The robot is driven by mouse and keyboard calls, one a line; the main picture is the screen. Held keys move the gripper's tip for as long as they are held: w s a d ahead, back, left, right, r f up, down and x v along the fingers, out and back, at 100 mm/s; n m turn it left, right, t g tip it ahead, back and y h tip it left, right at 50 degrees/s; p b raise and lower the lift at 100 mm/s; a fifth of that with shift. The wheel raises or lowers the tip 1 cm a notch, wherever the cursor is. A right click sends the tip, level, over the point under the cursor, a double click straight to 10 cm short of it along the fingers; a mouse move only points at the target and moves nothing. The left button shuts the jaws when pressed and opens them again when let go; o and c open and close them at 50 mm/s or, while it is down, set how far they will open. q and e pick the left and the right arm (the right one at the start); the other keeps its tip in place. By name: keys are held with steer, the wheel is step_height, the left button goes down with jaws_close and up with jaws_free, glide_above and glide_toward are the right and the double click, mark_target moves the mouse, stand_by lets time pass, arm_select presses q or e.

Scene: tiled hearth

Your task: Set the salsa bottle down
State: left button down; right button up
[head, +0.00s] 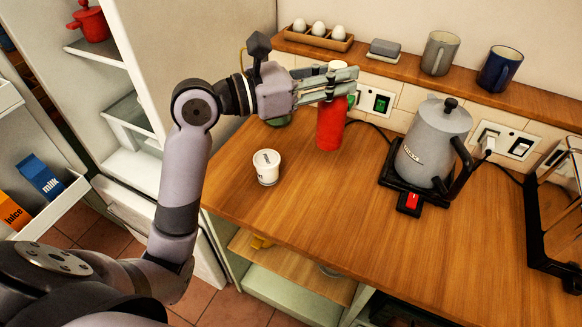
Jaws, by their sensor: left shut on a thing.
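The salsa bottle (330,128) is red with a pale top and is upright over the wooden counter. My left gripper (341,85) is shut on the upper part of the bottle, and its fingers hide part of the neck. The bottle's lower end shows near the counter surface (330,205); I cannot tell whether it touches. My right gripper is not in view.
A white tub (266,167) stands left of the bottle. A grey kettle (434,143) sits on its base to the right. A shelf behind holds eggs (318,29) and mugs (440,53). An open fridge (110,110) is at left. The front counter is clear.

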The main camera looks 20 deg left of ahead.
arm_select(q)
steer(key=shift+a+r, duration=0.2)
steer(key=shift+r, duration=0.4)
steer(key=shift+s+a+g, duration=0.1)
steer(key=shift+g, duration=0.2)
steer(key=b, duration=0.2)
glide_above(317, 140)
steer(key=x, duration=0.2)
step_height(317, 140, down, 8)
steer(key=shift+s+a+r, duration=0.1)
step_height(317, 140, down, 7)
steer(key=shift+r+b, duration=0.15)
steer(key=shift+b, duration=0.3)
steer(key=shift+f+b, duration=0.4)
steer(key=shift+f, duration=2)
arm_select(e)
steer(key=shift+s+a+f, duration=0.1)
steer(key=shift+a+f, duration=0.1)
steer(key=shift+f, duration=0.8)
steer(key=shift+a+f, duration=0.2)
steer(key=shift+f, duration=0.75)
arm_select(q)
steer(key=shift+f, duration=0.15)
steer(key=c, duration=1.4)
jaws_free()
steer(key=shift+c, duration=0.2)
steer(key=shift+o, duration=0.4)
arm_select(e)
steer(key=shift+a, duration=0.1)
